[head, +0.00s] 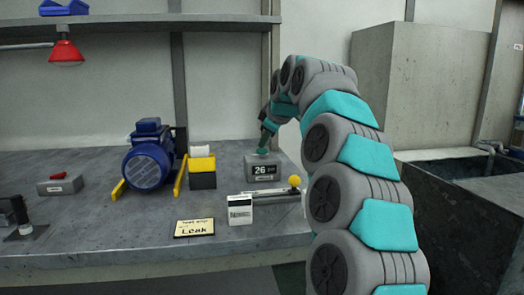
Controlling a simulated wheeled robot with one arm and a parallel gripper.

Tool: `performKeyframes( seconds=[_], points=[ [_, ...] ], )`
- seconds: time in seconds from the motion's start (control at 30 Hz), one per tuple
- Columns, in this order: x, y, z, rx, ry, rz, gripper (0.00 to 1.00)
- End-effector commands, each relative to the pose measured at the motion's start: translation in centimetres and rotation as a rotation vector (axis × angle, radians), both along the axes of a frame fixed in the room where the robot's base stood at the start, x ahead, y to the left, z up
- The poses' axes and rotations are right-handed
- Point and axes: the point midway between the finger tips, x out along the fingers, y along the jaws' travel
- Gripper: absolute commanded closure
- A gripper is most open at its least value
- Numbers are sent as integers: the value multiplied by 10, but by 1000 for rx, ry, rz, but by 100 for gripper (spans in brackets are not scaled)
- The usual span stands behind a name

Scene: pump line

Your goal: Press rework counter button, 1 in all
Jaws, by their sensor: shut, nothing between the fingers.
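The counter (264,174) is a small grey box on the right part of the workbench, with a dark display that reads 26. My gripper (262,150) is shut and points down at the top of the counter, at or just above it. A teal patch shows at the fingertips; I cannot tell whether it is the button or part of my gripper. The button is not clearly visible, and I cannot tell whether the fingers touch it. My arm comes in from the right.
A blue motor (148,163) with yellow feet stands left of the counter, beside a yellow and black block (202,171). A lever with a yellow knob (294,181), a white box (240,210) and a "Leak" card (194,228) lie in front. A sink (446,167) is at right.

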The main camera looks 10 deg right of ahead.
Motion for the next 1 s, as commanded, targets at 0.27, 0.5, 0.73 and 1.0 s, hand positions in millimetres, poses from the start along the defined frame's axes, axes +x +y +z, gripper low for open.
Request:
performKeyframes(
  seconds=[0.27, 0.5, 0.73, 1.0],
  points=[
    [0, 0, -3, 0, 1, 1, 100],
    [0, 0, -6, 0, 1, 0, 100],
    [0, 0, -9, 0, 1, 0, 100],
    [0, 0, -10, 0, 1, 0, 100]
  ],
)
